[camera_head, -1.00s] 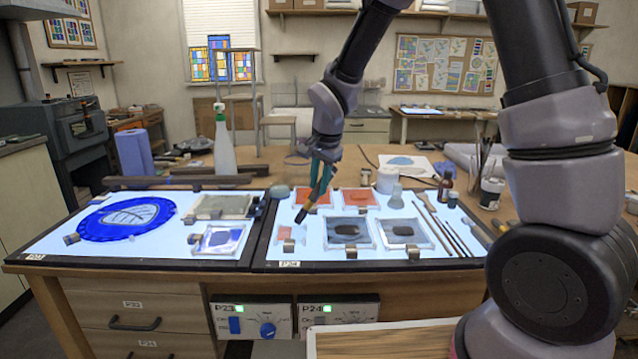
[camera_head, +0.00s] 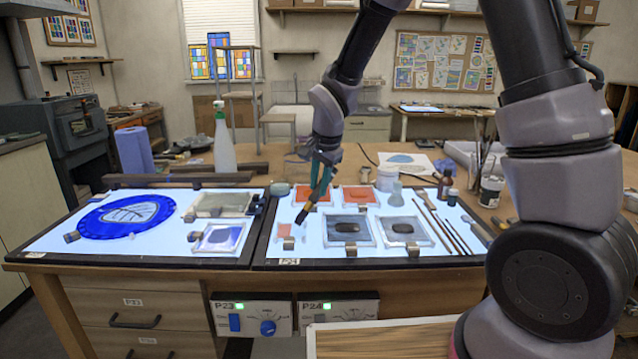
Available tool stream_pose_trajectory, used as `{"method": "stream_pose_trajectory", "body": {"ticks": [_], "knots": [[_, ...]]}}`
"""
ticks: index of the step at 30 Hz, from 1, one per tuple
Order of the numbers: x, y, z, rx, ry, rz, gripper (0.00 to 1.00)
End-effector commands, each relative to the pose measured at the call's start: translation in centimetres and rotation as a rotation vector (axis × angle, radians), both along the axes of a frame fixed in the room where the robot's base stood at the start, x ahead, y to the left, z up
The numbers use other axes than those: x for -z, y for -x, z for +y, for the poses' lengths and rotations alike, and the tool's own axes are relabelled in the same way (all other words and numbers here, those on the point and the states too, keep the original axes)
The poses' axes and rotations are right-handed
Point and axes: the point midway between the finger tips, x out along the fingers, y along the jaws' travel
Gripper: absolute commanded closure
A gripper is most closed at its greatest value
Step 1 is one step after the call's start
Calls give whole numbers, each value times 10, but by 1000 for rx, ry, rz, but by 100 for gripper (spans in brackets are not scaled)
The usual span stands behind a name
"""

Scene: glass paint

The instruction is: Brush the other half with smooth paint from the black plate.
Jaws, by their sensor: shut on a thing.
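My gripper (camera_head: 322,172) is above the right light panel, shut on a brush (camera_head: 308,207) with a yellow band and a dark tip. The brush slants down to the left. Its tip is between the orange glass squares and a small pinkish sample; I cannot tell if it touches anything. Two framed clear plates, each with a dark patch, lie to the right of the tip: one at left (camera_head: 365,239) and one at right (camera_head: 420,241). I cannot tell which is the black plate. A round blue glass (camera_head: 91,219) with a pale leaf drawing lies on the left light panel.
An orange square (camera_head: 361,195) lies behind the plates. Several long tools (camera_head: 447,228) lie at right. A spray bottle (camera_head: 224,147), blue roll (camera_head: 133,152) and small jars stand behind the panels. A framed tray (camera_head: 222,204) and a clear plate (camera_head: 223,237) lie right of the blue glass.

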Motion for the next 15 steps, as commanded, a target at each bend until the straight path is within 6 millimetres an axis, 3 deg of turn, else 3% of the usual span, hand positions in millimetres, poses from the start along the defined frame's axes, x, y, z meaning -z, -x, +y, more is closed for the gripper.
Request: {"method": "stream_pose_trajectory", "body": {"ticks": [8,15], "knots": [[0,1,0,0,0,0,100],[0,16,2,-2,-1,0,100]]}}
